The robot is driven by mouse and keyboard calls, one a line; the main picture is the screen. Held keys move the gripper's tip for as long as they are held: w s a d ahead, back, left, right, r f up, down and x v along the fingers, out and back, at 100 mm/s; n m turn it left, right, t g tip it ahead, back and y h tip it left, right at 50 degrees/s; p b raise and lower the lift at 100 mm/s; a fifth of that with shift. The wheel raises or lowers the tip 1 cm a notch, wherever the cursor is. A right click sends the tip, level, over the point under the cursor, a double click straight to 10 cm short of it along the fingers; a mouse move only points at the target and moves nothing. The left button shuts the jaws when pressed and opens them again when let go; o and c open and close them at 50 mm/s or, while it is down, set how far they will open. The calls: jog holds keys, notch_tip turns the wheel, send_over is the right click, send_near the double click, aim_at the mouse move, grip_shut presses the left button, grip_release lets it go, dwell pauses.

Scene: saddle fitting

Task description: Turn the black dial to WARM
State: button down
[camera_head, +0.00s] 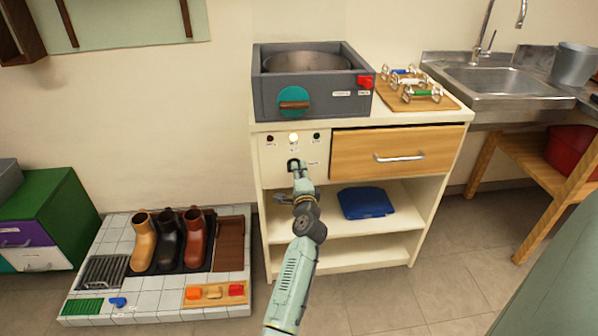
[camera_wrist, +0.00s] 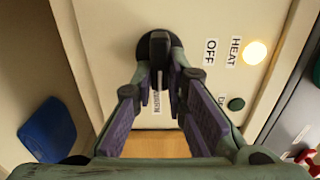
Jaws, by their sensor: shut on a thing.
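The black dial (camera_wrist: 160,48) is on the cream front panel of the cabinet. In the wrist view its raised bar lies between my gripper's fingers (camera_wrist: 168,82), which are shut on it. A label, partly covered by a finger and seemingly reading WARM (camera_wrist: 157,100), lies below the dial in that view. The OFF label (camera_wrist: 210,51) is to the dial's right. In the head view my gripper (camera_head: 297,168) is against the panel at the dial, and the dial is mostly hidden. I cannot tell exactly which mark the dial points to.
A lit lamp (camera_head: 293,138) sits above the dial, by the HEAT label (camera_wrist: 235,52). A wooden drawer (camera_head: 398,152) is right of the panel. A grey cooker box (camera_head: 335,105) stands on top.

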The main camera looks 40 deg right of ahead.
jog(key=c, duration=1.6)
grip_release()
jog(key=shift+s+a, duration=0.1)
jog(key=v, duration=1.1)
jog(key=shift+s, duration=0.4)
jog(key=shift+a, duration=0.1)
